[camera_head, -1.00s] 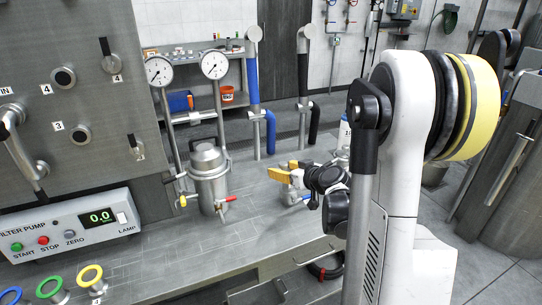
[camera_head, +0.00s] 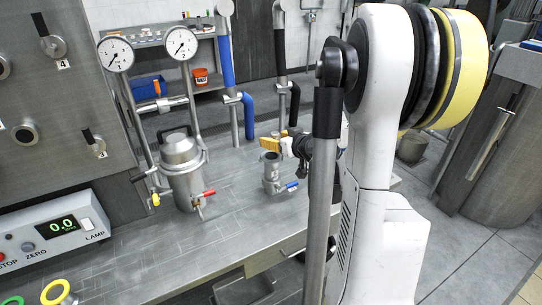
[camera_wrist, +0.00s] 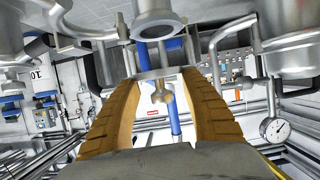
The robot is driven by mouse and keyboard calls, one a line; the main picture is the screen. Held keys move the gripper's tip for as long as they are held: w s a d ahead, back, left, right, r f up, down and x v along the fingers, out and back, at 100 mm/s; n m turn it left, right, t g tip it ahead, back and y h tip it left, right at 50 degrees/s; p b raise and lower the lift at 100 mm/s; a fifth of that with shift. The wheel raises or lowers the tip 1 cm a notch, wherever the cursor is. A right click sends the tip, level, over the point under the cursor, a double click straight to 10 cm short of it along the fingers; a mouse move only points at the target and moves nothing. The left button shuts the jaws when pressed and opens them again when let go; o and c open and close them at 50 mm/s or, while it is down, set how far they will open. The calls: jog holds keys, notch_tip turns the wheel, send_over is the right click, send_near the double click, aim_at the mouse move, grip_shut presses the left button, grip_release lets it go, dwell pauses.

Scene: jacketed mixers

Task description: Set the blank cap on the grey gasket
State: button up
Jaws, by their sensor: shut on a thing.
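My gripper (camera_head: 271,142) has yellow fingers and is above a small metal pot (camera_head: 275,177) with a blue valve handle, on the steel bench. In the wrist view my gripper (camera_wrist: 160,84) is shut on a flat metal piece with a small knob, apparently the blank cap (camera_wrist: 161,95). The pot's round top (camera_head: 271,157) lies just below the fingers. A round flanged metal end (camera_wrist: 158,26) faces the held piece in the upside-down wrist view; a gap shows between them. I cannot clearly make out the grey gasket. The cap is too small to tell in the head view.
A lidded metal vessel (camera_head: 182,170) with red and yellow valve handles stands left of the pot. Two gauges (camera_head: 115,54) rise on pipes behind it. Blue pipe (camera_head: 247,113) and black pipe (camera_head: 294,101) stand behind the pot. The bench front (camera_head: 170,235) is mostly clear.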

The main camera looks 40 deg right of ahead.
aim_at(271, 155)
jog(key=shift+w+a+f, duration=0.3)
jog(key=shift+w+f, duration=0.15)
jog(key=shift+w, duration=0.1)
notch_tip(271, 155, down, 4)
jog(key=shift+b, duration=1.2)
jog(key=shift+r, duration=0.15)
jog(key=o, duration=0.8)
jog(key=shift+f, duration=0.2)
jog(key=o, duration=0.4)
